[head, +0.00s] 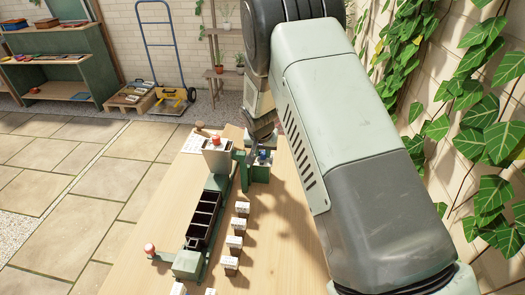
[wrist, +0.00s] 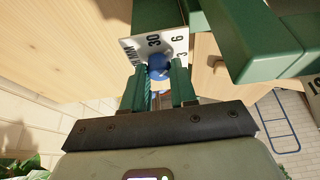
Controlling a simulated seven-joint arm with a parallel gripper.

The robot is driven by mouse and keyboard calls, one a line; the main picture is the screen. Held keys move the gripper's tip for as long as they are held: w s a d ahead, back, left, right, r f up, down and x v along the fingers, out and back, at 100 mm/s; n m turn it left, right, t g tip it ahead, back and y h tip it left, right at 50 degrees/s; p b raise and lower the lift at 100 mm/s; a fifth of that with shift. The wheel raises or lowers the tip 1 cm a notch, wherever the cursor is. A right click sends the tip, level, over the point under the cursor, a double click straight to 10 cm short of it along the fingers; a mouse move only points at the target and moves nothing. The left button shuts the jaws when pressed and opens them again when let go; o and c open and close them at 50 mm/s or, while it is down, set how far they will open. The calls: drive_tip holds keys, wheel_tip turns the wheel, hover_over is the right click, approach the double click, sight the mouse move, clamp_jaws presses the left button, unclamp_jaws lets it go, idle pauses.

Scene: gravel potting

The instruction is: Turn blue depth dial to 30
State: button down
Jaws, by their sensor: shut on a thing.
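The blue depth dial (wrist: 158,66) shows in the wrist view between the two green fingers of my gripper (wrist: 157,79), which is shut on it. Behind the dial is a white scale plate (wrist: 134,49) with black marks, including 30 and 6. The fingers and dial hide part of the plate, and I cannot tell which mark the dial points to. In the head view the blue dial (head: 262,155) sits on a green block near the bench's far end, with my gripper (head: 262,138) over it.
My arm covers the bench's right side.

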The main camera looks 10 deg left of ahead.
drive_tip(key=shift+n, duration=0.3)
drive_tip(key=n, duration=0.1)
drive_tip(key=n+y, duration=0.1)
drive_tip(key=n, duration=0.1)
drive_tip(key=shift+d+y, duration=0.2)
drive_tip(key=shift+y, duration=0.1)
drive_tip(key=n+g+y, duration=0.1)
drive_tip(key=n, duration=0.4)
drive_tip(key=shift+n+y, duration=0.3)
drive_tip(key=shift+y, duration=0.1)
drive_tip(key=c, duration=0.9)
unclamp_jaws()
drive_tip(key=shift+w, duration=0.1)
drive_tip(key=v, duration=1.1)
